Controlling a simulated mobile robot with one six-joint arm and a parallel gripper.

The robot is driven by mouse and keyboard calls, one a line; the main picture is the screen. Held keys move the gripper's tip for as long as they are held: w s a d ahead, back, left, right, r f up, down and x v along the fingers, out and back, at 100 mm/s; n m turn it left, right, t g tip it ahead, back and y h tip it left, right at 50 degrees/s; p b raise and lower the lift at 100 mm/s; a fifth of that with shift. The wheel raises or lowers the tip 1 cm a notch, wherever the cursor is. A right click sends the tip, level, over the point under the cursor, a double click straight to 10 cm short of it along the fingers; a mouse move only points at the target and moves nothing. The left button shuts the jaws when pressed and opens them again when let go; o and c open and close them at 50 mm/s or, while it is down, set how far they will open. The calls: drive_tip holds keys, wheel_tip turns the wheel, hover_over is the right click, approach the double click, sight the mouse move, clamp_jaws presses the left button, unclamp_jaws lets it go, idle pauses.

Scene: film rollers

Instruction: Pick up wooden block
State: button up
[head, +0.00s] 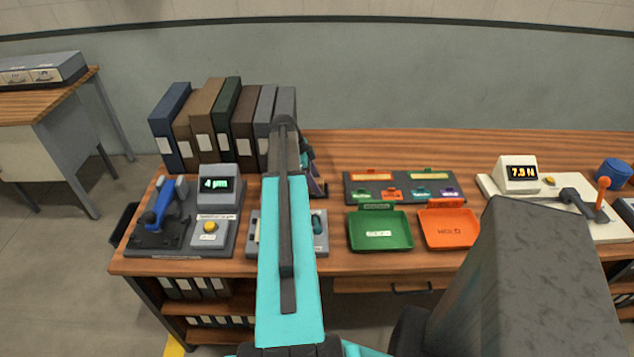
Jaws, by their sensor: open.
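No wooden block can be made out in the head view. My turquoise and dark grey arm reaches up the middle of the picture over the wooden workbench (370,259) and covers part of it. My gripper cannot be made out. A dark shape with a purple part (315,187) shows just right of the arm's far end, and I cannot tell what it is. A grey fixture (320,242) on the bench is partly hidden behind the arm.
A blue-handled gauge with a display (217,184) stands at left, before a row of binders (205,130). A green tray (380,242) and an orange tray (450,241) lie right of the arm, before a labelled rack (400,188). A white force tester (517,175) stands at right.

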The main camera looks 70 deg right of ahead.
drive_tip(key=shift+f, duration=0.2)
idle(0.4)
drive_tip(key=c, duration=1.2)
